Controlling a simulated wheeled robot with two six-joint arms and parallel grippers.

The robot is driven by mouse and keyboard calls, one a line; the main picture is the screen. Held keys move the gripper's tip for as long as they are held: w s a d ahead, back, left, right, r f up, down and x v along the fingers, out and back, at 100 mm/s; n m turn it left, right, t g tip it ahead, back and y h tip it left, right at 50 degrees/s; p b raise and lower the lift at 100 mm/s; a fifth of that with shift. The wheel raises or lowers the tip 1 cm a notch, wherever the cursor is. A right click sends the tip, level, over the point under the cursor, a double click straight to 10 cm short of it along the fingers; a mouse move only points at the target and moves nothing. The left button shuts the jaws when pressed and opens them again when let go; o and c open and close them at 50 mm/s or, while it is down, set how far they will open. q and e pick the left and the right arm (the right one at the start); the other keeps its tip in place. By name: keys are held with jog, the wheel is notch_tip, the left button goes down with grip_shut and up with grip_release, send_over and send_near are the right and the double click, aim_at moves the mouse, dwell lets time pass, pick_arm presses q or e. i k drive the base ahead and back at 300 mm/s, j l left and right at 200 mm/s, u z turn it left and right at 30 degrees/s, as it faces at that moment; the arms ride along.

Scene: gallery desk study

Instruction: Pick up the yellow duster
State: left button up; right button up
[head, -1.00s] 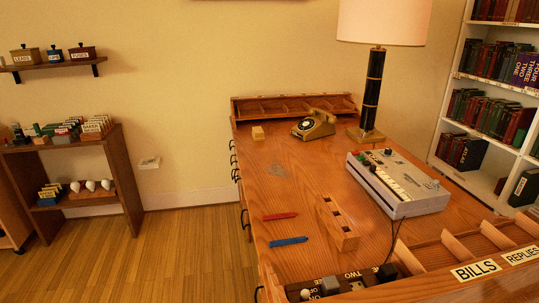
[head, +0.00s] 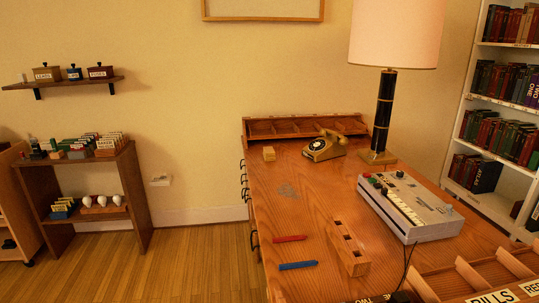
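A small yellow block (head: 268,153) sits on the wooden desk (head: 310,200) near its far left corner, in front of the low pigeonhole rack. It is the only yellowish loose thing I see on the desk top; I cannot tell for sure that it is the duster. A dull grey patch (head: 287,191) marks the desk surface nearer to me. Neither of my grippers shows in the head view.
A telephone (head: 325,146), a lamp (head: 385,110) and a grey keyed machine (head: 410,205) stand on the desk. Red (head: 290,238) and blue (head: 298,265) sticks and a wooden holder (head: 347,248) lie nearer. Open floor (head: 190,265) is left of the desk.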

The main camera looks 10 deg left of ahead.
aim_at(268, 153)
jog(key=z, duration=0.85)
jog(key=j+z, duration=0.65)
jog(key=z, duration=0.2)
jog(key=k+j+z, duration=0.15)
jog(key=j+z, duration=0.25)
jog(key=k+j+z, duration=0.15)
jog(key=z, duration=0.3)
jog(key=k+j+z, duration=0.1)
jog(key=j+z, duration=0.15)
jog(key=z, duration=0.2)
jog(key=k+j+z, duration=0.15)
jog(key=z, duration=0.35)
jog(key=k+j+z, duration=0.15)
jog(key=z, duration=0.3)
jog(key=k+j+z, duration=0.1)
jog(key=z, duration=0.35)
jog(key=k+j+z, duration=0.35)
jog(key=k, duration=0.15)
jog(key=k+z, duration=0.35)
jog(key=k+l+z, duration=0.1)
jog(key=k+z, duration=0.25)
jog(key=k, duration=0.25)
